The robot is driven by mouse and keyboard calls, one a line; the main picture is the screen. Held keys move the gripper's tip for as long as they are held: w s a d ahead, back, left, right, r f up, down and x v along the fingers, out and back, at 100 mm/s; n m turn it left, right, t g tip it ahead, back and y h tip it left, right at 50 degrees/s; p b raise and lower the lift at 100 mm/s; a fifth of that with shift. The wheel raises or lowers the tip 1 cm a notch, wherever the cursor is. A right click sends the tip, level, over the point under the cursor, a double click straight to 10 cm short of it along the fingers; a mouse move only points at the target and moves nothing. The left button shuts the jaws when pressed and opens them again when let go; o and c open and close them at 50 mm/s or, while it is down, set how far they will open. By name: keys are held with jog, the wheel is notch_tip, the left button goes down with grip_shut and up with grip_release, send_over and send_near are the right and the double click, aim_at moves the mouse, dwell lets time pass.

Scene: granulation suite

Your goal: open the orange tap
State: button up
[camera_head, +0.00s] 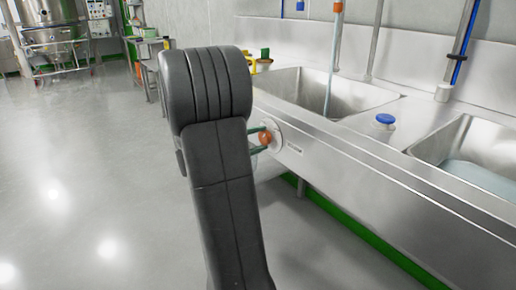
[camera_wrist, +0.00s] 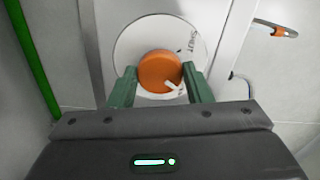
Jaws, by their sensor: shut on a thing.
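The orange tap (camera_wrist: 159,72) is a round knob on a white dial plate (camera_wrist: 128,47) in the wrist view. The plate bears the word SHUT at its upper right, and a white pointer on the knob points to the lower right. My gripper (camera_wrist: 160,75) has its green fingers shut on the knob, one on each side. In the head view the orange tap (camera_head: 266,138) sits on the sink's front panel, and my arm hides part of the area beside it. A thin pale streak (camera_head: 332,65), which looks like running water, drops below an orange-banded pipe (camera_head: 338,7).
The steel sink unit (camera_head: 345,158) runs along the right, with a left basin (camera_head: 345,95) and a right basin (camera_head: 470,150). A blue-topped knob (camera_head: 385,119) stands between them. Open grey floor (camera_head: 80,170) lies left.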

jog(key=shift+f+m+b, duration=0.1)
jog(key=shift+m+b, duration=0.75)
jog(key=shift+m, duration=0.25)
jog(key=o, duration=1)
jog(key=shift+a, duration=0.15)
jog(key=p+v, duration=0.3)
jog(key=v, duration=1)
jog(key=shift+s+a, duration=0.2)
jog(key=shift+s, duration=0.1)
jog(key=b+x, duration=0.3)
jog(key=x, duration=1.1)
